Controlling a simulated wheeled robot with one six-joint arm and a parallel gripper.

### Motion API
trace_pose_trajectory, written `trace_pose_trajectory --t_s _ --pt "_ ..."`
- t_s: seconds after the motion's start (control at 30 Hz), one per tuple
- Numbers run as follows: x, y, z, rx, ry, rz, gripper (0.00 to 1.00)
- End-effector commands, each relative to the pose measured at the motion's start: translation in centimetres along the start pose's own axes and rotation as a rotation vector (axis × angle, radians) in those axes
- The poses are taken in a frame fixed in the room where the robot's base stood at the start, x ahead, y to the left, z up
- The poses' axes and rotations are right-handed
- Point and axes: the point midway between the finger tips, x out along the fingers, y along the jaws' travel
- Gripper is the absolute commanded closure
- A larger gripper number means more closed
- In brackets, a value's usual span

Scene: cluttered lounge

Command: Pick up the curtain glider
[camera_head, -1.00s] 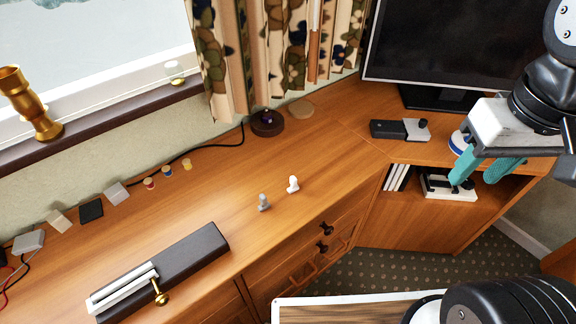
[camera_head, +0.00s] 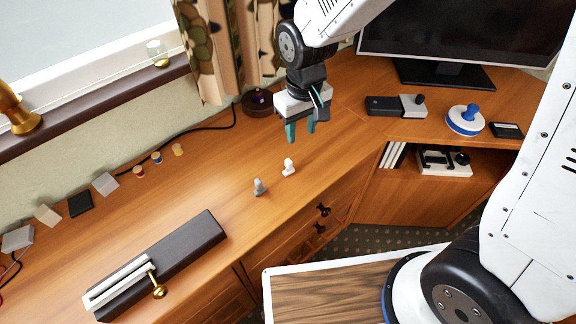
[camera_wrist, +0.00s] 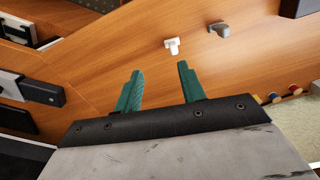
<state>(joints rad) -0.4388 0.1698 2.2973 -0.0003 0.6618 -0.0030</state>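Two small upright pieces stand close together on the wooden desk: a white one (camera_head: 289,167) and a grey one (camera_head: 259,187). Either could be the curtain glider; I cannot tell for sure which. In the wrist view the white piece (camera_wrist: 171,46) is just beyond the fingertips, and the grey piece (camera_wrist: 219,29) is farther to the right. My gripper (camera_head: 301,132) has teal fingers and hangs above the desk, beyond the white piece in the head view. Its fingers (camera_wrist: 160,70) are apart with nothing between them.
A dark block with white rails and a brass knob (camera_head: 190,248) lies at the desk's front left. Small blocks and coloured spools (camera_head: 157,158) line the wall. A monitor (camera_head: 450,35), a black-and-grey device (camera_head: 395,106) and a blue-and-white object (camera_head: 465,120) stand right. The desk around the two pieces is clear.

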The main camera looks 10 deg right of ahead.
Motion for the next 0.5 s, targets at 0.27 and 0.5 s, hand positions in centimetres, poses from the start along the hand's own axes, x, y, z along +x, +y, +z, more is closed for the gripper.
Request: trace_pose_trajectory --t_s 0.27,0.5 --pt "4.5 -2.5 -1.7 -0.057 -0.014 -0.001 0.6" --pt "7.2 -2.6 -1.6 -0.058 -0.016 -0.001 0.6"
